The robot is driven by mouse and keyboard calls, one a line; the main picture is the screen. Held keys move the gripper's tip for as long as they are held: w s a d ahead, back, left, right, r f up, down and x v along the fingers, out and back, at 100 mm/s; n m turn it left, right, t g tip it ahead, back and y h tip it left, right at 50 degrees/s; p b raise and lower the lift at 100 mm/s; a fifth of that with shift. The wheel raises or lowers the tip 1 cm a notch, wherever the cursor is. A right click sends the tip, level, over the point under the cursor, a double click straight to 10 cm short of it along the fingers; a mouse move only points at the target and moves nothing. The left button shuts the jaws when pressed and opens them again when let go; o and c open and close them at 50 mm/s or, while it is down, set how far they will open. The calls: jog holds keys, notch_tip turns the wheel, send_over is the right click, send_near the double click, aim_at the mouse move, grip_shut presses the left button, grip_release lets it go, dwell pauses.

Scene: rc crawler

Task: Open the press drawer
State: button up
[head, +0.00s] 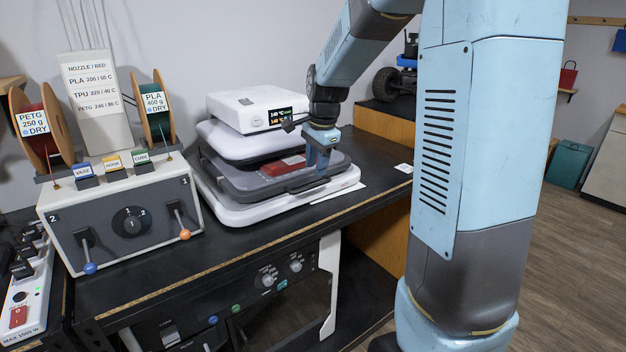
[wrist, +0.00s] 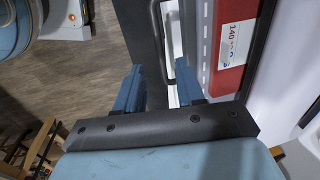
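The press (head: 258,140) is a white machine with a display on top, standing on the black bench. Its dark grey drawer (head: 250,182) lies below the white upper part and above a white base. A red piece (head: 284,165) with a white label lies on the drawer and also shows in the wrist view (wrist: 230,50). My gripper (head: 320,165) points down at the drawer's front right edge. In the wrist view its blue fingers (wrist: 160,72) are apart, with the dark drawer handle (wrist: 156,30) running between them. Whether they touch it, I cannot tell.
A grey control box (head: 122,215) with levers and two filament spools stands left of the press. A white card (head: 403,168) lies on the bench to the right. Wooden floor (head: 560,240) lies open beyond my arm at right.

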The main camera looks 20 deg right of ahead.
aim_at(313, 185)
jog(key=shift+w+a+f, duration=0.1)
jog(key=shift+w+f, duration=0.05)
jog(key=shift+f, duration=0.75)
jog(key=shift+w+f, duration=0.2)
jog(key=shift+f, duration=0.75)
jog(key=shift+w+a+f, duration=0.1)
jog(key=shift+w+f, duration=0.05)
jog(key=shift+f, duration=0.75)
grip_shut()
